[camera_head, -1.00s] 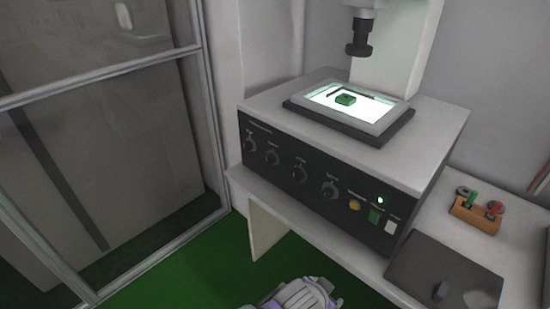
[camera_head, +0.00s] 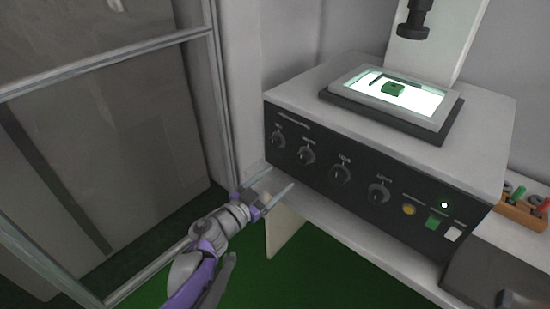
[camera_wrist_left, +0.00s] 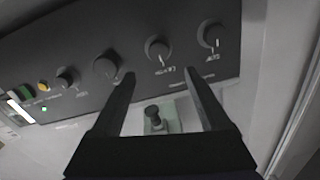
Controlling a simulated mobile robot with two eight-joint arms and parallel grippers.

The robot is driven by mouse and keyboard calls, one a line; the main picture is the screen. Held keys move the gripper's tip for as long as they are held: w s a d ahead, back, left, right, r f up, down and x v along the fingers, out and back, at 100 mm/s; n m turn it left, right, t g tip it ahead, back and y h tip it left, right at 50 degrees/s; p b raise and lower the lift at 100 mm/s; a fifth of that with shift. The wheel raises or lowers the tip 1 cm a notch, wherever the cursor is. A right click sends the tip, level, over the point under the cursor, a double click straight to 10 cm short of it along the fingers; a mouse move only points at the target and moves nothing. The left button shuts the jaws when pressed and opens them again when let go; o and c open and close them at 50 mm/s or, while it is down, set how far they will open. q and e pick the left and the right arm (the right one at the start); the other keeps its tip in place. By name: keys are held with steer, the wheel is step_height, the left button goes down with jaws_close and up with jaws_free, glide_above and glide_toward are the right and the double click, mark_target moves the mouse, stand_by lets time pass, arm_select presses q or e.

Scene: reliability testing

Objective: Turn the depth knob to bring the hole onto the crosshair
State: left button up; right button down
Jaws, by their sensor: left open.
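The black front panel (camera_head: 322,162) of the grey machine carries several dark round knobs in a row. They include a far-left knob (camera_head: 277,140), a second knob (camera_head: 306,155), a third knob (camera_head: 341,174) and a right-hand knob (camera_head: 378,194). Their labels are too small to read, so I cannot tell which is depth. A green block (camera_head: 393,89) lies on the lit stage (camera_head: 340,93); no crosshair is discernible. My left gripper (camera_head: 281,178) is open and empty, below the left knobs, apart from them. In the left wrist view the knobs (camera_wrist_left: 158,48) appear beyond its fingers.
A yellow button (camera_head: 409,210), a green button (camera_head: 432,223) and a white button (camera_head: 453,233) sit at the panel's right. A dark lens (camera_head: 414,25) hangs above the stage. An orange holder (camera_head: 522,212) stands at right. A glass partition (camera_head: 110,130) borders the left side.

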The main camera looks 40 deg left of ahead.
mark_target(301, 160)
arm_select(q)
steer(key=w, duration=0.7)
steer(key=w+b, duration=0.1)
steer(key=w, duration=0.2)
steer(key=shift+w+d+f, duration=0.1)
steer(key=shift+w+d, duration=0.2)
steer(key=shift+d, duration=0.1)
jaws_close()
